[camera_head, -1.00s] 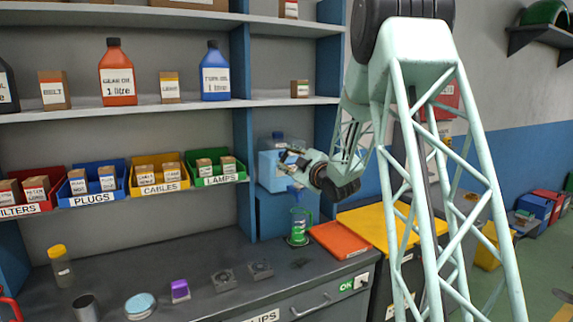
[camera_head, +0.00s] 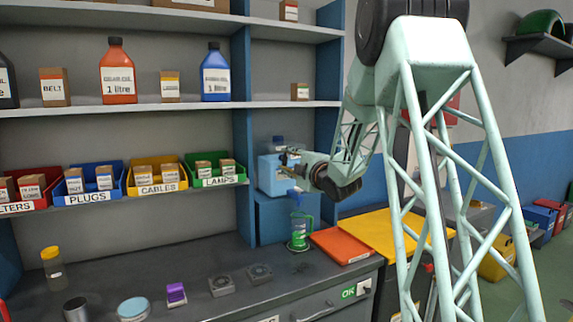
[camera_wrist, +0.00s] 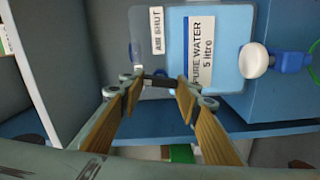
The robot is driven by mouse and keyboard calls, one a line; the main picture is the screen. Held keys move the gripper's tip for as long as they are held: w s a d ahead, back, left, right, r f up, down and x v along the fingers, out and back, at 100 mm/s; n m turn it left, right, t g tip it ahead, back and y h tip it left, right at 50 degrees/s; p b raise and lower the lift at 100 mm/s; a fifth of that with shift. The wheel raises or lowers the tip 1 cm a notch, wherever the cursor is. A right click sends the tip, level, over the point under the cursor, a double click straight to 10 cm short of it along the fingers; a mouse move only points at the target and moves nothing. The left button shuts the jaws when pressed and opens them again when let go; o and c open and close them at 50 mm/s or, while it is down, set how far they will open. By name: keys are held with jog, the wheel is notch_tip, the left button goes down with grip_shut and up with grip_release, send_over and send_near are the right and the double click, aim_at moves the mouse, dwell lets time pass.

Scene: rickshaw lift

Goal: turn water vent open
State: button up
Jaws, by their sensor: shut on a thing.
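The blue water container (camera_head: 268,180) stands at the back of the bench, at the right end of the shelves. In the wrist view the container (camera_wrist: 226,50) carries the labels "PURE WATER 5 litro" and "AIR SHUT" (camera_wrist: 157,30). The small dark vent (camera_wrist: 158,81) sits near its edge. My gripper (camera_wrist: 160,86) is shut on the vent, with one finger on each side. In the head view my gripper (camera_head: 287,160) is in front of the container's upper part and small. A tap with a white knob (camera_wrist: 256,60) is on the container's front.
A green jug (camera_head: 300,232) stands below the tap. An orange case (camera_head: 342,245) and a yellow lid (camera_head: 385,230) lie to its right. Labelled bins (camera_head: 158,174) and bottles (camera_head: 117,75) fill the shelves at left. Small items (camera_head: 176,294) lie along the bench front.

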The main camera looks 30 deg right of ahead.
jog(key=shift+n, duration=1.1)
jog(key=o, duration=0.8)
jog(key=shift+o, duration=0.2)
jog(key=shift+s, duration=0.1)
jog(key=s, duration=1.1)
jog(key=shift+s, duration=0.4)
